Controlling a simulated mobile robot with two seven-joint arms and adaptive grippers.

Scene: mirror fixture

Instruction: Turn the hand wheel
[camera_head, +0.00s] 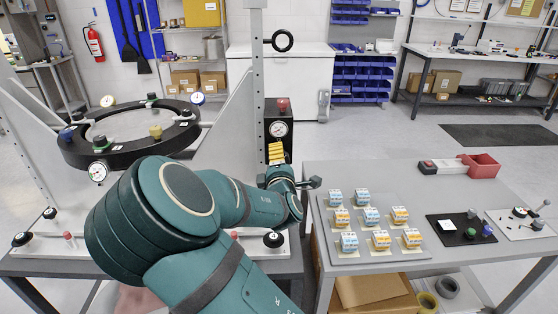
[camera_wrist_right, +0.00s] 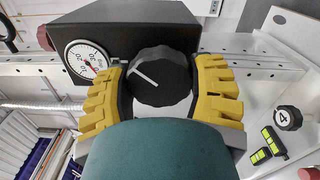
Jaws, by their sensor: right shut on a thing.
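The hand wheel appears as a black, scalloped knob with a white line (camera_wrist_right: 160,76) in the right wrist view. It sits on the front of a black box (camera_wrist_right: 125,22) that also carries a round dial gauge (camera_wrist_right: 86,60). My right gripper (camera_wrist_right: 163,78) has its yellow ribbed fingers on either side of the knob, shut on it. In the head view the right gripper (camera_head: 276,153) is at the black box (camera_head: 279,112), below its gauge (camera_head: 277,129); the knob is hidden there. My left gripper is not in view.
A thick black ring (camera_head: 72,153) with gauges and knobs stands left of my arm. A perforated post (camera_head: 257,60) with a small black ring (camera_head: 282,40) rises by the box. A grey table (camera_head: 400,175) at right holds a tray of several small blocks.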

